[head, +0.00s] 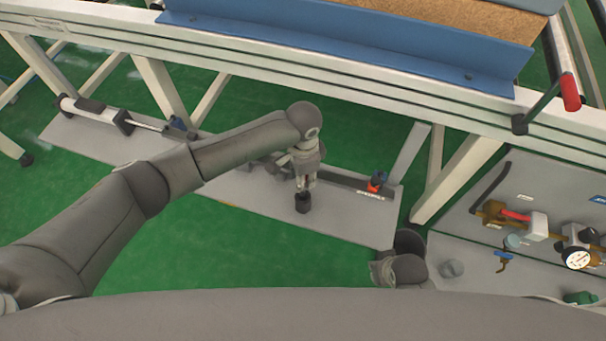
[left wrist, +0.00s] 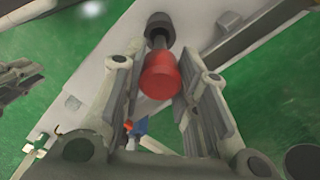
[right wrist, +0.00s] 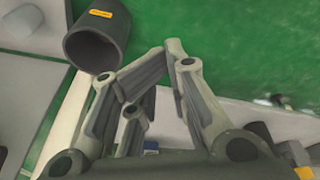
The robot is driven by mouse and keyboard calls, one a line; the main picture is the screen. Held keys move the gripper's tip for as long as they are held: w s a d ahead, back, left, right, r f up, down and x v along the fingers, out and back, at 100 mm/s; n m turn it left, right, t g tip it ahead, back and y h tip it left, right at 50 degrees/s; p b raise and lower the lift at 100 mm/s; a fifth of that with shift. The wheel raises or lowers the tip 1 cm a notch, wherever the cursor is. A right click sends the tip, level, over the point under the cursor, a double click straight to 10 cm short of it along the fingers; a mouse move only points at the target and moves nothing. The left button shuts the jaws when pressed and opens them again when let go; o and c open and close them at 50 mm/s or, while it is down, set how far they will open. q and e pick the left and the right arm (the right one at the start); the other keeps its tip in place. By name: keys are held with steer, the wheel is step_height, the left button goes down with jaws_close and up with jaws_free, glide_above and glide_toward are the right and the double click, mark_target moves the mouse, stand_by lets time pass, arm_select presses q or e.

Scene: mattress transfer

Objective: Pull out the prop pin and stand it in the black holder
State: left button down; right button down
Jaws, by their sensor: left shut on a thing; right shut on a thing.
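My left gripper (head: 307,170) is shut on the red-headed prop pin (left wrist: 160,76). The red head sits between its fingers in the left wrist view. A black round piece (head: 303,202) is at the pin's far end; I cannot tell whether it belongs to the pin or surrounds it. A dark, hollow cup with a yellow label (right wrist: 97,40), apparently the black holder, is open beside my right gripper (right wrist: 178,52). Its dark cylinder also shows in the head view (head: 409,240).
A long grey plate (head: 345,225) lies on the green floor under a white frame (head: 360,95). A red and black fitting (head: 377,182) stands on the plate. A grey board with valves and a gauge (head: 578,258) is at the right. Green floor at the lower left is clear.

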steer(key=shift+f, duration=0.75)
stand_by(0.5)
arm_select(q)
steer(key=shift+p, duration=0.3)
arm_select(e)
steer(key=shift+s+f, duration=0.5)
steer(key=shift+f, duration=0.35)
steer(key=shift+f, duration=0.1)
